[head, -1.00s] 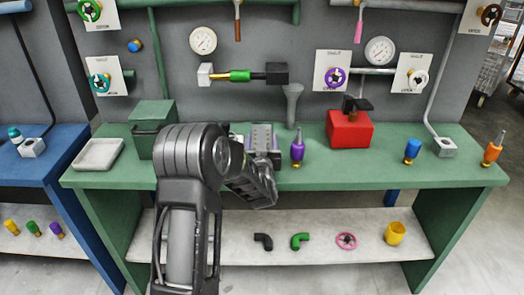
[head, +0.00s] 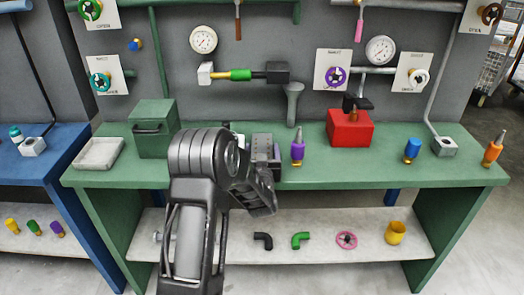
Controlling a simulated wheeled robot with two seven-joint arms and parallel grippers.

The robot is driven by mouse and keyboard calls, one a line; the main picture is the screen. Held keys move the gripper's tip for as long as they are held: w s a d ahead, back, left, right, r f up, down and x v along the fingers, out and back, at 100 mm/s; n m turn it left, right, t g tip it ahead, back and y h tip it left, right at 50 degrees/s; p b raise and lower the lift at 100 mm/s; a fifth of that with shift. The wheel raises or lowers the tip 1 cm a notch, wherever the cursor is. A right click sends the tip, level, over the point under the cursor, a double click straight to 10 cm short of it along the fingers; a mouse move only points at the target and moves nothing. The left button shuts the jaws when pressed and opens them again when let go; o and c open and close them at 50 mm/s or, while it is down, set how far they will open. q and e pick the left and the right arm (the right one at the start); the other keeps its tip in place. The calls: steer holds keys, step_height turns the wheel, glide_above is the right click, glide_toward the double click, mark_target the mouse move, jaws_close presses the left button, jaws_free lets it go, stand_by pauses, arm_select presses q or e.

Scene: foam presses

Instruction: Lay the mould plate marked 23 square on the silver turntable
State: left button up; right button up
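No plate with a readable 23 shows in the head view, and I can make out no silver turntable. My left gripper (head: 262,195) hangs at the front edge of the green bench (head: 350,172), in front of a grey metal block (head: 262,143). The wrist hides its fingertips, so I cannot tell whether it is open or holds anything. The arm covers part of the bench top and the lower shelf. My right gripper is out of view.
A green box (head: 152,128) and a pale tray (head: 98,153) stand left on the bench. A purple bottle-like item (head: 297,150), a red block (head: 349,130) and a blue-topped item (head: 411,150) stand right. The lower shelf (head: 350,225) holds pipe elbows, a pink wheel and a yellow cup.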

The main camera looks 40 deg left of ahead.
arm_select(q)
steer(key=shift+r, duration=0.1)
steer(key=shift+r, duration=0.15)
steer(key=b+v, duration=0.1)
steer(key=v, duration=1.1)
steer(key=shift+f, duration=0.25)
